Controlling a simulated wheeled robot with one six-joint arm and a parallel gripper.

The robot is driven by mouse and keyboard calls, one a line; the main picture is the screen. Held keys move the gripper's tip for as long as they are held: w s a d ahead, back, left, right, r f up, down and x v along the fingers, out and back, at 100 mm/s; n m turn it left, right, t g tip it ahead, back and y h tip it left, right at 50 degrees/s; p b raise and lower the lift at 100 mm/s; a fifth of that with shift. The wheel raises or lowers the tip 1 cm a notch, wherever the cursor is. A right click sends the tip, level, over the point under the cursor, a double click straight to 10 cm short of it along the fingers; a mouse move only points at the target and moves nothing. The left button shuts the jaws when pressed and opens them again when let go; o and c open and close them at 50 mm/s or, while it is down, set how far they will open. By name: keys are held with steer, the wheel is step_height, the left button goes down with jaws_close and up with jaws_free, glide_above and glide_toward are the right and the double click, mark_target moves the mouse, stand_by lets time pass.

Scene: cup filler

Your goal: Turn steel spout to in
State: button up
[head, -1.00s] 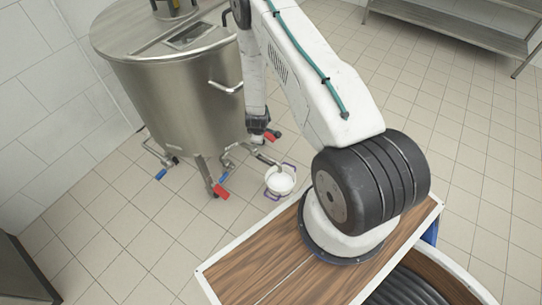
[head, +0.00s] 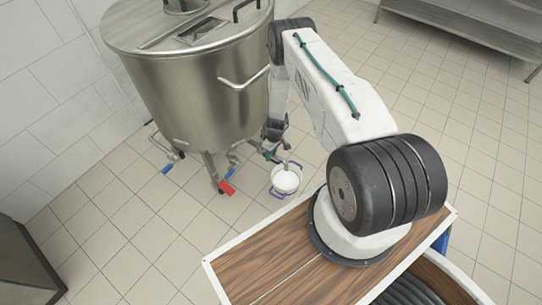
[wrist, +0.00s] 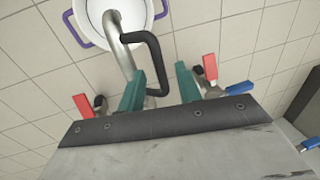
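The steel spout (wrist: 115,35) is a bent pipe with a black loop handle (wrist: 152,50). Its outlet end lies over a white pot (wrist: 92,12) with purple handles in the wrist view. The spout (head: 287,164) and the pot (head: 286,182) also show in the head view, on the right of the tank's foot. My gripper (wrist: 162,86) is open, its two teal fingers apart. In the picture, the lower end of the black handle shows between the fingers, and the left finger overlaps the pipe. I cannot tell whether they touch.
A large steel tank (head: 195,85) stands beside my arm. Red valve levers (wrist: 83,106) and a blue lever (wrist: 239,88) lie near the fingers. A wooden-topped surface (head: 265,260) is at the front. The tiled floor right of the pot is clear.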

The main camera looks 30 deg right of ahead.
steer(key=shift+a+f, duration=0.1)
steer(key=shift+f, duration=0.45)
jaws_close()
